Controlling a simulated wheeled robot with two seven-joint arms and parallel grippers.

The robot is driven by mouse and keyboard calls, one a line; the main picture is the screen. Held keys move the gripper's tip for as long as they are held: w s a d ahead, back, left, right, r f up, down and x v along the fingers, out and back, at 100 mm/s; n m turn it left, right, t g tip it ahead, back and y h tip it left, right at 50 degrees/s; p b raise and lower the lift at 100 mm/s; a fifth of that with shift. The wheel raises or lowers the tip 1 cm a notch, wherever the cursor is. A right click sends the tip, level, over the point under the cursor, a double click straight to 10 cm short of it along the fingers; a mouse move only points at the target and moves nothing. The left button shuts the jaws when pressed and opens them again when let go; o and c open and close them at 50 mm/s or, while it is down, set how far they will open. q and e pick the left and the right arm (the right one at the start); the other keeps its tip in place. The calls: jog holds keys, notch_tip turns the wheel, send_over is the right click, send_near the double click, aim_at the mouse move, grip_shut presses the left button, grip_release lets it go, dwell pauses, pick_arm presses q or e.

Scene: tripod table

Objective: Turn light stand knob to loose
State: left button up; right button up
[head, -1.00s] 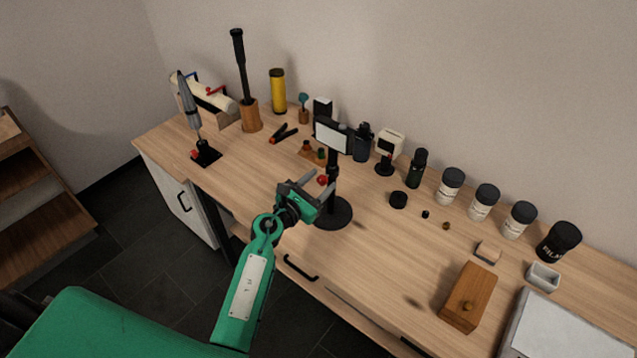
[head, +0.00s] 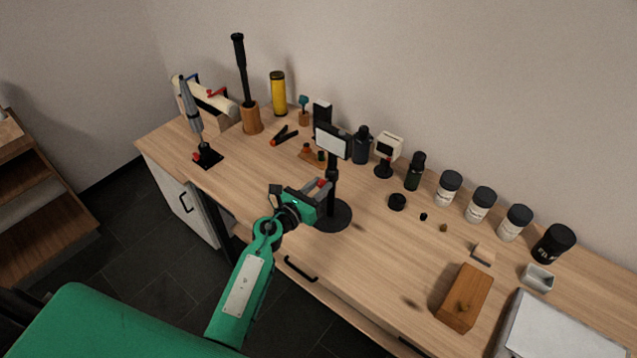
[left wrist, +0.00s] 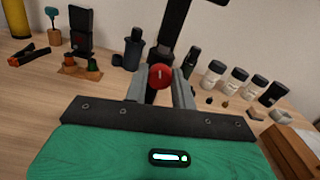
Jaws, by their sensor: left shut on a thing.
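The light stand (head: 333,180) is a black post on a round black base, with a white light panel (head: 332,139) at its top, upright on the wooden table. Its red knob (left wrist: 160,76) sits on the post; in the head view the knob (head: 321,183) shows only as a small red spot between the fingers. My left gripper (head: 322,189) reaches in from the left and is shut on the knob. In the left wrist view its two grey fingers (left wrist: 160,88) stand on either side of the knob, which has a pale mark pointing about straight up. My right gripper is not in view.
Behind the stand are a dark bottle (head: 362,146), a small white-headed device (head: 388,150) and a yellow cylinder (head: 278,92). Several white jars (head: 479,204) line the back right. A wooden box (head: 466,297) stands front right. Bare tabletop lies between stand and box.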

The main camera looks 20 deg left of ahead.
pick_arm(q)
jog(key=n+p, duration=0.2)
jog(key=n, duration=0.1)
jog(key=shift+r+n, duration=0.1)
jog(key=shift+n, duration=0.2)
jog(key=n+p, duration=0.1)
jog(key=n, duration=0.2)
jog(key=shift+n, duration=0.3)
jog(key=n+p, duration=0.1)
jog(key=n, duration=0.3)
jog(key=shift+n+p, duration=0.3)
jog(key=shift+p, duration=0.05)
jog(key=n, duration=0.4)
jog(key=shift+a+p, duration=0.1)
jog(key=shift+p, duration=0.25)
jog(key=shift+n, duration=0.3)
jog(key=o, duration=1)
